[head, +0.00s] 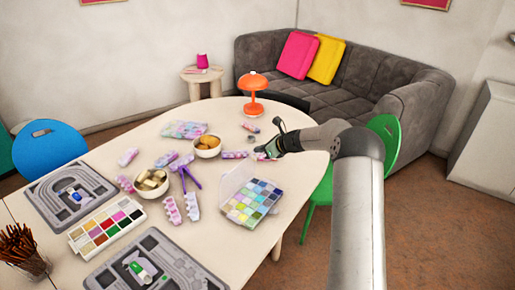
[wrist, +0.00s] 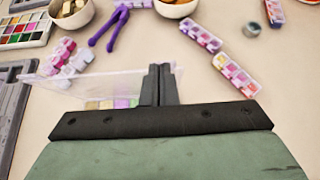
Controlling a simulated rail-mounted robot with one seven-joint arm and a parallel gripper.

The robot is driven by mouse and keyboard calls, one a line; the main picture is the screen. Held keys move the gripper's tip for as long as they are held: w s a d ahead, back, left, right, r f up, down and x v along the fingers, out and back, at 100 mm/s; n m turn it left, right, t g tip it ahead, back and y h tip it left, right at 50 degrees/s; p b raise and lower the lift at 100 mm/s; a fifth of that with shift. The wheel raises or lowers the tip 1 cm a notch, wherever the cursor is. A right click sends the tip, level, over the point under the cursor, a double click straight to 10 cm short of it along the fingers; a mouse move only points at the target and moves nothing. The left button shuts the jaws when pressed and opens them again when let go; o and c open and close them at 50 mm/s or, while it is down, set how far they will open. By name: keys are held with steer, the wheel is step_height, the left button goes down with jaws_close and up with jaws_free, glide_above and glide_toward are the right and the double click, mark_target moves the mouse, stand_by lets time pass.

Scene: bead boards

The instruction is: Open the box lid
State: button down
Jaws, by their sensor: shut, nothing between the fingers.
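The clear bead box (head: 232,217) lies on the table right of centre, with several coloured compartments in pale, green and blue tones. Its see-through lid (head: 234,178) stands raised and tilted along the far side of the box. In the wrist view the lid (wrist: 95,87) shows as a pale sheet left of my fingers, partly behind them; most of the box is hidden by my gripper. My gripper (head: 262,155) is shut and empty, above the table just beyond the lid. In the wrist view its closed fingertips (wrist: 159,70) appear near the lid's right end; contact cannot be told.
Small bead strips (head: 172,209), purple pliers (head: 187,178) and two bowls (head: 207,153) (head: 151,194) lie left of the box. An open paint-coloured bead box (head: 75,236) and grey bead boards (head: 100,189) fill the left. An orange lamp (head: 254,88) stands at the back. The table right of the box is clear.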

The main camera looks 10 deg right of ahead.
steer(key=w+a+p, duration=0.1)
steer(key=w+a, duration=0.3)
steer(key=w, duration=0.1)
steer(key=shift+w+a+r, duration=0.2)
steer(key=shift+a+r, duration=0.15)
steer(key=shift+a, duration=0.05)
steer(key=shift+f, duration=0.1)
stand_by(0.3)
